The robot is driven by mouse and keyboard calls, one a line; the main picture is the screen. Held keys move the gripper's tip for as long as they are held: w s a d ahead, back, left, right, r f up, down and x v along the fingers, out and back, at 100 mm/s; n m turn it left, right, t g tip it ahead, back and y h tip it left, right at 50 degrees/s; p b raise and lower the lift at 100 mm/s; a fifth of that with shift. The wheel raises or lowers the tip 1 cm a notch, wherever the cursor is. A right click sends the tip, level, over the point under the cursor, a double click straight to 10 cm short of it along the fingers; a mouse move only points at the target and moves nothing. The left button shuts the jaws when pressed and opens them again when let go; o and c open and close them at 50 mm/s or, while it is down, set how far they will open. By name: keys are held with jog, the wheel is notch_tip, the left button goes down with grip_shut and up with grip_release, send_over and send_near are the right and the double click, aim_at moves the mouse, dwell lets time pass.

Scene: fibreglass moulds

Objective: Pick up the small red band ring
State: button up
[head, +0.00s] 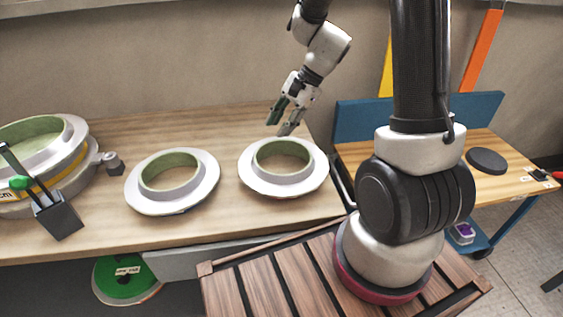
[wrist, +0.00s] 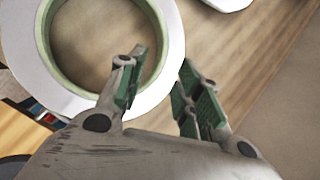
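No ring with a clear red band shows in either view. Two grey-white flanged rings with pale green inner walls lie on the wooden bench, a left one (head: 140,192) and a right one (head: 258,183). My gripper (head: 283,118) is open and empty, pointing down just behind and above the right ring. In the wrist view, my gripper (wrist: 160,65) has its fingers apart. The left finger overlaps the edge of a flanged ring (wrist: 172,35) there, and the right finger is over bare wood. I cannot tell whether any finger touches the ring.
A stacked mould with a yellow band (head: 62,172) stands at the bench's left, near a dark holder (head: 58,216) with tools. A blue-backed side table (head: 365,118) bears a dark disc (head: 487,160). A green disc (head: 122,277) is below the bench. Bare wood lies behind the rings.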

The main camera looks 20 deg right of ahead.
aim_at(268, 143)
jog(key=x, duration=0.7)
jog(key=shift+w+a, duration=0.1)
jog(key=shift+w, duration=0.1)
grip_shut()
